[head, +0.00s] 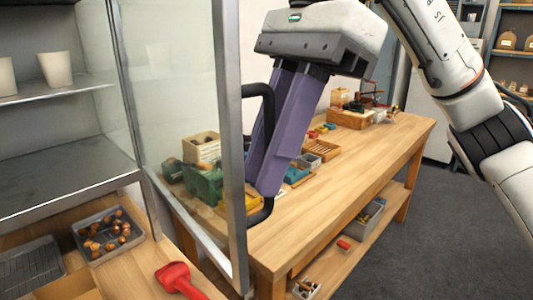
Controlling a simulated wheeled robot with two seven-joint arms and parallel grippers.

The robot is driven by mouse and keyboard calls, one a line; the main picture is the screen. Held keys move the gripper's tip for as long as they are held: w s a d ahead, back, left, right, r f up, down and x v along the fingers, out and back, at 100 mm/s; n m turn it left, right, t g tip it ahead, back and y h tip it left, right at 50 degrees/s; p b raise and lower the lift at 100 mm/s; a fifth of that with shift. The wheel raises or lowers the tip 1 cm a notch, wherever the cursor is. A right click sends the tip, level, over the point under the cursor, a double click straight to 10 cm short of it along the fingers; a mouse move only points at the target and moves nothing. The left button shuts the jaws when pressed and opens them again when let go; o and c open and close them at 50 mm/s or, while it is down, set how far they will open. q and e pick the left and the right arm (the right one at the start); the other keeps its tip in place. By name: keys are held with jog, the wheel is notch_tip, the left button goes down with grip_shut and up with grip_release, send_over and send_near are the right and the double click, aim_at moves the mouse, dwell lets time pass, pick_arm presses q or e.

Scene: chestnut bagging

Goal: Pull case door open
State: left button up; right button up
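The case (60,115) stands at the left. Its glass door (172,90) has a metal frame and stands swung out, with the case's front open. A black bar handle (268,100) is on the door's outer edge. My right gripper (262,188) comes down from the upper right, its two purple fingers close together around the handle. My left gripper is out of view.
White cups (55,69) stand on the case's shelf. A tray of chestnuts (108,236) and a red scoop (180,281) lie below. A wooden workbench (350,165) with boxes and tools stands behind the door. Grey floor (430,240) is clear at right.

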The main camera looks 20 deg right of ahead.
jog(key=p+v, duration=0.3)
jog(key=v, duration=0.7)
jog(key=shift+d, duration=0.1)
dwell(0.5)
